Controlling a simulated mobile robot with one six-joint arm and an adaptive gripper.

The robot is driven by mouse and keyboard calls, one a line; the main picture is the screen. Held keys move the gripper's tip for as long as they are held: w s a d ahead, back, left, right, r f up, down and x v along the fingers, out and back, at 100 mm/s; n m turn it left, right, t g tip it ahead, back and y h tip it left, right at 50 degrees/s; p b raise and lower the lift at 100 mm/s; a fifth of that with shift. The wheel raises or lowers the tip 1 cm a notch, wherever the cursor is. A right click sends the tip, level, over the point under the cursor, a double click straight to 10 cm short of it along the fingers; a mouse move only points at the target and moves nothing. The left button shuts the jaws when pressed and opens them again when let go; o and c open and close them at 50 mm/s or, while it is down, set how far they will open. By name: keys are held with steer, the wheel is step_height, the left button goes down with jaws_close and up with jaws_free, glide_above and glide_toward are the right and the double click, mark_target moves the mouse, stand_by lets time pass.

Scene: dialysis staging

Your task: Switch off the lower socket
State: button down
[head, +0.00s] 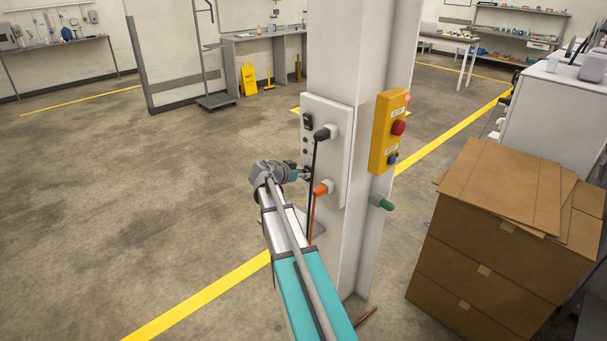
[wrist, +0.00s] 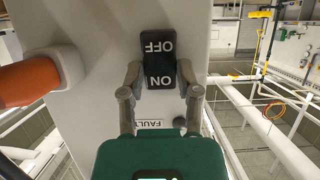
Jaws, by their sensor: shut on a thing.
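A white socket panel (head: 336,120) is on the pillar. Its upper socket has a black plug (head: 325,133) and a black switch (head: 308,121) to the left. The lower socket has an orange plug (head: 322,188), also at the left of the wrist view (wrist: 30,82). My gripper (head: 303,174) is at the panel left of the orange plug. In the wrist view, my gripper (wrist: 160,78) is shut on the lower socket's black rocker switch (wrist: 158,58), one finger on each side. Its OFF and ON labels appear upside down. Which half is pressed in is unclear.
A yellow box (head: 389,132) with a red button is on the pillar's right face, with a green plug (head: 381,202) below it. Black and orange cables hang close to my gripper. Cardboard boxes (head: 495,250) stand at the right. Open floor lies to the left.

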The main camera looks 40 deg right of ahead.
steer(key=shift+f+b, duration=0.15)
steer(key=shift+b, duration=0.15)
steer(key=h+b, duration=0.1)
steer(key=b, duration=0.2)
steer(key=f+h+b, duration=0.1)
steer(key=h+b, duration=0.1)
steer(key=b, duration=0.1)
steer(key=shift+a, duration=0.15)
steer(key=shift+r+h, duration=0.1)
steer(key=shift+h, duration=0.2)
steer(key=shift+c, duration=1.6)
jaws_free()
steer(key=shift+r+y+p, duration=0.45)
steer(key=shift+y+p, duration=0.05)
steer(key=shift+p, duration=0.6)
